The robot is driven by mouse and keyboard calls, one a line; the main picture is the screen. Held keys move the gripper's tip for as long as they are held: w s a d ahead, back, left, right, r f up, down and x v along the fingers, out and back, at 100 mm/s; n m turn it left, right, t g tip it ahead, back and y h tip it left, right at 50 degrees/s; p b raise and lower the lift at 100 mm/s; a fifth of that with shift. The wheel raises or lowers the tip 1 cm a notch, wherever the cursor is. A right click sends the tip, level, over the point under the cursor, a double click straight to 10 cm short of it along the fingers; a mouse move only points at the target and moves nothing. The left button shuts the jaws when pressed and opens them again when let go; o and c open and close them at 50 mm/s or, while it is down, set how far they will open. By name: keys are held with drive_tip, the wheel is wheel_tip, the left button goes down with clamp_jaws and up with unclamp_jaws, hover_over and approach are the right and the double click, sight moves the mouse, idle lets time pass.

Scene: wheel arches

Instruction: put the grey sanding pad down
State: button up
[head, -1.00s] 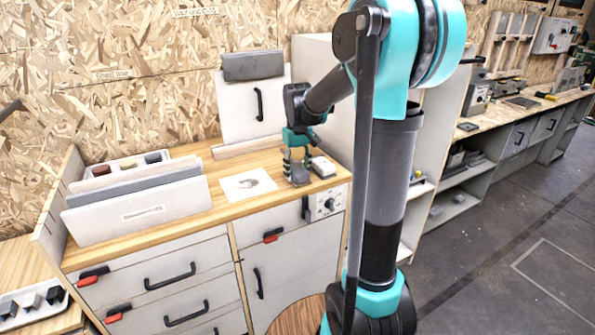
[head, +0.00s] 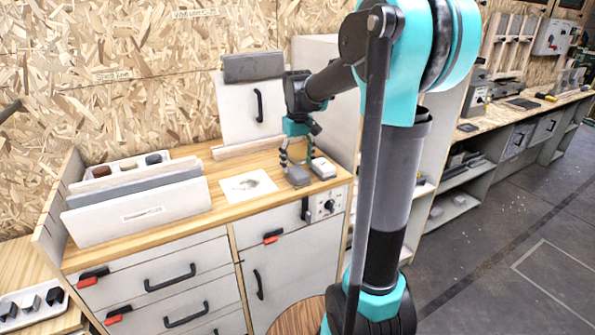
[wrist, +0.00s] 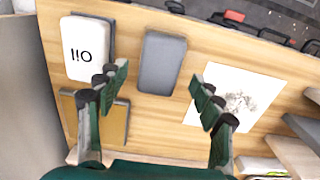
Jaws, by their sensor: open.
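The grey sanding pad (head: 298,175) lies flat on the wooden bench top, between a paper sheet and a white block. It also shows in the wrist view (wrist: 162,62), whole and uncovered. My gripper (head: 296,160) is above it, with its fingers pointing down. In the wrist view my gripper (wrist: 162,88) has its two green fingers spread wide, with nothing between them. The pad appears apart from both fingers.
The white block (head: 323,168), dark-marked on top, stands close beside the pad. The paper sheet (head: 248,185) with a grey smudge lies on the other side. Upright boards (head: 140,212) fill the bench's left part. A white panel (head: 248,108) stands behind.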

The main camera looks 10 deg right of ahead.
sight(297, 171)
wheel_tip(297, 171, up, 8)
drive_tip(key=s+d+f+m+t, duration=0.1)
drive_tip(key=s+d+f+t, duration=0.1)
drive_tip(key=s+f, duration=0.9)
drive_tip(key=s+d+f+m+t, duration=0.2)
drive_tip(key=s+f, duration=0.9)
drive_tip(key=shift+f+m, duration=0.3)
drive_tip(key=shift+f, duration=0.1)
